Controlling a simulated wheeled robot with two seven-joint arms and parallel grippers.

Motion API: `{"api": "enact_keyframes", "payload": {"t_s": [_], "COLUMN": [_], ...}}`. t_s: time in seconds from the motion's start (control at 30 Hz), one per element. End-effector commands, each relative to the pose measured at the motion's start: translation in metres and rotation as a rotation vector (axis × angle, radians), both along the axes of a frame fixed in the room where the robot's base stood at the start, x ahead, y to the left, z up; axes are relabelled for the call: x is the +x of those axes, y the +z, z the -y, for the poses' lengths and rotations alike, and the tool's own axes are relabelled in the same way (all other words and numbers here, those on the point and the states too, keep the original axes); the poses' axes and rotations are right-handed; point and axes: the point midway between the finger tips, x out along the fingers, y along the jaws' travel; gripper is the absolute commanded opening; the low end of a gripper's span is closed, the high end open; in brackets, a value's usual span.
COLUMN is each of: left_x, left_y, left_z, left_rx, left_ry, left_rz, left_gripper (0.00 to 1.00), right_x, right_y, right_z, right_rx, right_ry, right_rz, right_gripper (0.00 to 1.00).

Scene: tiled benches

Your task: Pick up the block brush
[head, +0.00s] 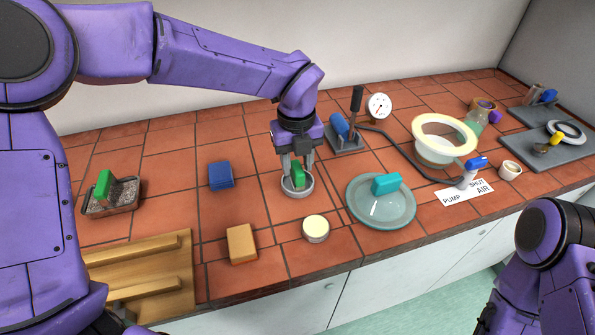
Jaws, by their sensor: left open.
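A small green block-shaped piece (298,176), which may be the block brush, stands in a round grey dish (297,192) near the middle of the bench. My left gripper (298,172) points down over this dish, its fingers open at the green piece. The fingers hide part of it, and I cannot tell whether they touch it. Another green block-shaped piece (104,186) stands tilted in a grey-brown tray (112,211) at the far left. A teal block (386,184) lies on a round green plate (362,213). My right gripper is out of view.
A blue block (221,174), a tan block (242,244) and a cream-topped round pot (316,229) stand around the dish. A pump (345,132) with gauge (379,106) and hose is behind right. A wooden rack (186,270) is front left.

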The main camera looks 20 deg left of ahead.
Motion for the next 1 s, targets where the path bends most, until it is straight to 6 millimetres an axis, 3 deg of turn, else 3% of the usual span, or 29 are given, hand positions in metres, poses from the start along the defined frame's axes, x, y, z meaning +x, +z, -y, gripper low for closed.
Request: {"api": "enact_keyframes", "payload": {"t_s": [0.17, 0.3, 0.53, 0.67, 1.0], "left_x": [0.007, 0.01, 0.01, 0.01, 0.01], "left_y": [-0.031, -0.053, -0.055, -0.055, -0.053], "left_z": [-0.005, -0.004, -0.003, -0.003, -0.003], "left_rx": [0.005, 0.003, 0.001, 0.001, 0.001], "left_ry": [-0.001, -0.001, -0.002, -0.002, -0.002], "left_rz": [-0.013, -0.012, -0.009, -0.009, -0.011], "left_gripper": [0.4, 0.4, 0.4, 0.0, 0.0], "right_x": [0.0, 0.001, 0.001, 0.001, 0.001], "right_y": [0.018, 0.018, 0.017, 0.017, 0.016], "right_z": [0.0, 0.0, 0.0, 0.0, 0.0], "right_rx": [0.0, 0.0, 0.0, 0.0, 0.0], "right_ry": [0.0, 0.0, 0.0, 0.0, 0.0], "right_rz": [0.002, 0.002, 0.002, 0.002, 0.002], "right_gripper": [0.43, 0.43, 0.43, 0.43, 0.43]}}
